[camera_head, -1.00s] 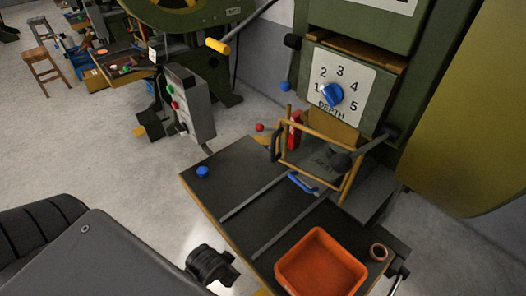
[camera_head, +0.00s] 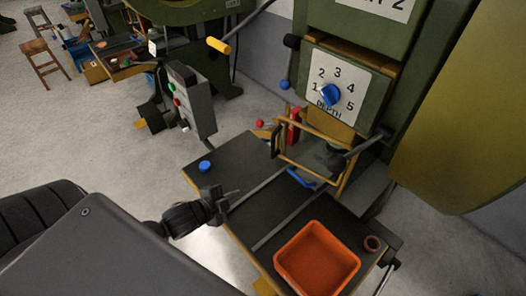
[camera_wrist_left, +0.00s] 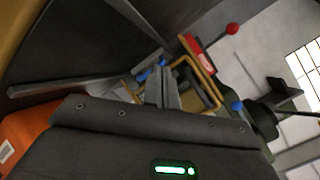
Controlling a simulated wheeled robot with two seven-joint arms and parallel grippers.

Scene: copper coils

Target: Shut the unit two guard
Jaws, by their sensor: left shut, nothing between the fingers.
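The guard of unit two is a yellow open frame (camera_head: 344,179) in front of the green press, with a black handle (camera_head: 275,142) on its left side. It juts out over the back of the dark table; how far it is swung I cannot tell exactly. Its yellow frame also shows in the wrist view (camera_wrist_left: 205,68), beyond my fingers. My left gripper (camera_head: 226,201) is shut and empty over the table's left edge, in front of and left of the guard, apart from it. Its fingers show in the wrist view (camera_wrist_left: 165,88). My right gripper is not in view.
A blue knob (camera_head: 205,166) is at the left. A grey button box (camera_head: 190,103) stands behind. A dial panel (camera_head: 338,88) is above the guard.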

